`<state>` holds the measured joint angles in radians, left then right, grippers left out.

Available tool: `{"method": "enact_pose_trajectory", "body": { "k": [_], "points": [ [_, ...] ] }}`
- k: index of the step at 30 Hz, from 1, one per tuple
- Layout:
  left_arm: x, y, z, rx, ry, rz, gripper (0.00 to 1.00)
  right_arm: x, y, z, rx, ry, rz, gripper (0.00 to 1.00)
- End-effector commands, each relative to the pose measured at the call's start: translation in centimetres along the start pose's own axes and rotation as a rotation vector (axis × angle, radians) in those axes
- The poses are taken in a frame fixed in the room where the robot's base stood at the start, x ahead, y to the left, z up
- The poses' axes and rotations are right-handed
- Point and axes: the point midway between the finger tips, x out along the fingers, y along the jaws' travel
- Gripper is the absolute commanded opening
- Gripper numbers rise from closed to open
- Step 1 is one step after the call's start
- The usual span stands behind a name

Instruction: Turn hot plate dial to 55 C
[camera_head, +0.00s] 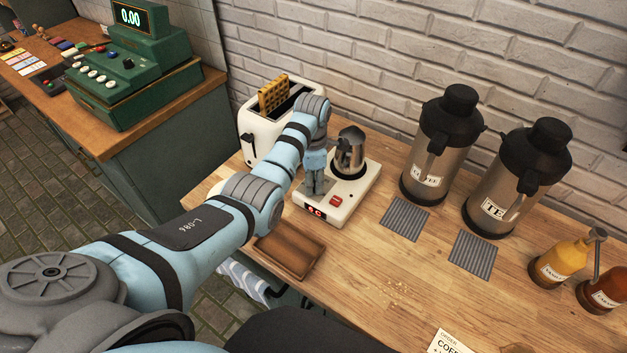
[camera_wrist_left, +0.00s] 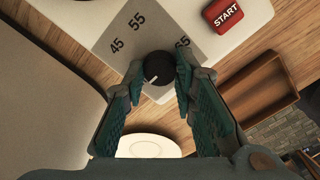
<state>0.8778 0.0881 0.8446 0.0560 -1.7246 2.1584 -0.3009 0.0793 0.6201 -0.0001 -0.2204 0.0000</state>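The white hot plate (camera_head: 364,190) stands on the wooden counter, with a metal moka pot (camera_head: 349,152) on its round top. In the left wrist view, the black dial (camera_wrist_left: 153,68) sits on a grey scale panel (camera_wrist_left: 112,30) marked 45, 55 and 65. The dial's white mark points to the lower left, away from these numbers. My left gripper (camera_wrist_left: 158,82) reaches down over the dial, which lies between its two fingertips. The fingertips appear to close on its sides. In the head view, my gripper (camera_head: 318,190) hides the dial. My right gripper is not in view.
A red START button (camera_wrist_left: 227,14) lies beside the scale panel. A white toaster (camera_head: 262,130) stands close behind the arm. A brown tray (camera_head: 290,250) lies in front of the hot plate. Two flasks (camera_head: 440,150) stand to the right. The front counter is mostly clear.

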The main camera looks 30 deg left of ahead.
Motion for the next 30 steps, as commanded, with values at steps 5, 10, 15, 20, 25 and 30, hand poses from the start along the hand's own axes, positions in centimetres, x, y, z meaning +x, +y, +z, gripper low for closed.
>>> {"method": "enact_pose_trajectory", "body": {
  "k": [5, 10, 15, 20, 25, 30],
  "points": [
    [0.18, -0.1, 0.11, 0.003, -0.002, -0.001, 0.0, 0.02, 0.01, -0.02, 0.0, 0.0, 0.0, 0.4],
    [0.2, -0.14, 0.14, 0.02, -0.002, -0.003, 0.0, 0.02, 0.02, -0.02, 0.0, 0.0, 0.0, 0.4],
    [0.21, -0.17, 0.16, 0.079, -0.002, -0.004, 0.0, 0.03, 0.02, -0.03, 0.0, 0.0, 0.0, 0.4],
    [0.22, -0.18, 0.17, 0.178, -0.002, -0.004, 0.0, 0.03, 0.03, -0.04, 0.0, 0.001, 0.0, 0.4],
    [0.24, -0.21, 0.17, 0.323, -0.003, -0.005, 0.0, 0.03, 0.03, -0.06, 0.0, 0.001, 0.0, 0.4],
    [0.26, -0.23, 0.16, 0.485, -0.003, -0.006, 0.0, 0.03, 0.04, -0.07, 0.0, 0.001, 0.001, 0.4]
  ]
}}
